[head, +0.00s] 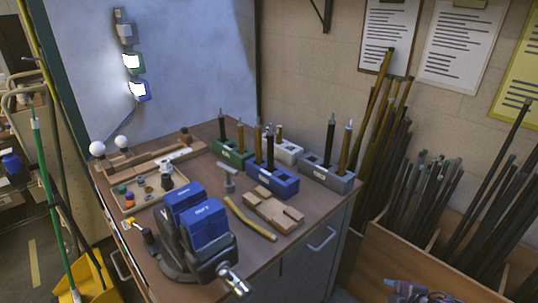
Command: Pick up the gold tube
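Several gold tubes are in the head view. One stands upright in the green block (232,155), one in the blue block (272,181), and one gold tube (345,147) in the grey block (327,176). A shorter one stands at the white block (287,152). Another gold piece (249,219), apparently slightly bent, lies on the tabletop right of the blue-jawed vise. My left gripper is not in view. A grey-blue part at the bottom edge may be my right gripper (411,291); its fingers cannot be made out. No gripper touches a tube.
A vise (196,240) stands at the table's front. A wooden block (273,210) lies beside the loose gold piece. A tray (150,191) of small coloured parts sits left. Dark tubes stand beside the blocks' gold ones. Long rods crowd a wooden bin (430,272) at right.

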